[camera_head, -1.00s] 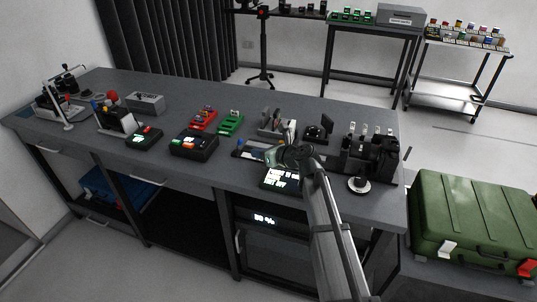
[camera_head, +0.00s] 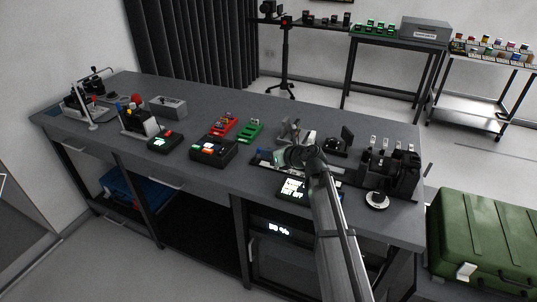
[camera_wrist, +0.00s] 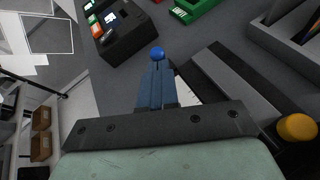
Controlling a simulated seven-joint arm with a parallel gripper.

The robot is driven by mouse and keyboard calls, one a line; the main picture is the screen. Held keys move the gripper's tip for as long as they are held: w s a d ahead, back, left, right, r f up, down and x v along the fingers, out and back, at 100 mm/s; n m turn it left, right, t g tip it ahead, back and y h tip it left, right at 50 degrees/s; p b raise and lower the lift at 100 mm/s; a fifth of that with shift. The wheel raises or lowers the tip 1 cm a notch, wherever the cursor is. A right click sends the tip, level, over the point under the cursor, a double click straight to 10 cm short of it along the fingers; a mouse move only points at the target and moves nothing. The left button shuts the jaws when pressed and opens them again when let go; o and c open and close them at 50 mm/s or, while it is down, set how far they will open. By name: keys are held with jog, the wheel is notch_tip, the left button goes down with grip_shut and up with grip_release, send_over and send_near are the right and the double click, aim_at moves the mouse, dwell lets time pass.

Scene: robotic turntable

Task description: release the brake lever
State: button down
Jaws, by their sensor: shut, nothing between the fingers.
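A blue round knob (camera_wrist: 157,54), which may be the brake lever's, shows just past the tips of my gripper (camera_wrist: 156,66) in the wrist view. My gripper's two blue-grey fingers are together with nothing between them. I cannot tell whether they touch the knob. An orange-yellow knob (camera_wrist: 298,128) is at the lower right of the wrist view, beside a long dark base (camera_wrist: 228,85). In the head view my arm reaches over the right part of the bench, and the wrist hides much of the device there. A small blue spot (camera_head: 262,153) shows left of the wrist.
A black box with coloured buttons (camera_head: 212,149) stands to the left on the bench, near red (camera_head: 222,126) and green (camera_head: 250,130) trays. A lit display (camera_head: 292,188) is below my wrist. A black device (camera_head: 392,170) stands close on the right.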

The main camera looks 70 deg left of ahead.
jog(key=shift+s+a+r+n+t+h, duration=0.2)
jog(key=shift+a+r+t+h, duration=0.1)
jog(key=shift+h, duration=0.15)
jog(key=shift+s+a+r+n+t+h, duration=0.1)
jog(key=shift+s+a+r+t+h, duration=0.15)
jog(key=shift+h, duration=0.2)
jog(key=shift+r+t, duration=0.15)
jog(key=shift+t, duration=0.1)
jog(key=shift+s+a+r+n+t+h, duration=0.15)
jog(key=shift+s+a+r+t+h, duration=0.15)
jog(key=shift+s+a+t+h, duration=0.3)
jog(key=shift+s+a+r+n+t+h, duration=0.15)
jog(key=shift+s+a+r+t+h, duration=0.2)
jog(key=shift+h, duration=0.35)
jog(key=shift+s+a+r, duration=0.1)
jog(key=shift+s+a, duration=0.6)
jog(key=shift+s, duration=0.1)
jog(key=shift+r, duration=0.1)
jog(key=shift+r, duration=0.7)
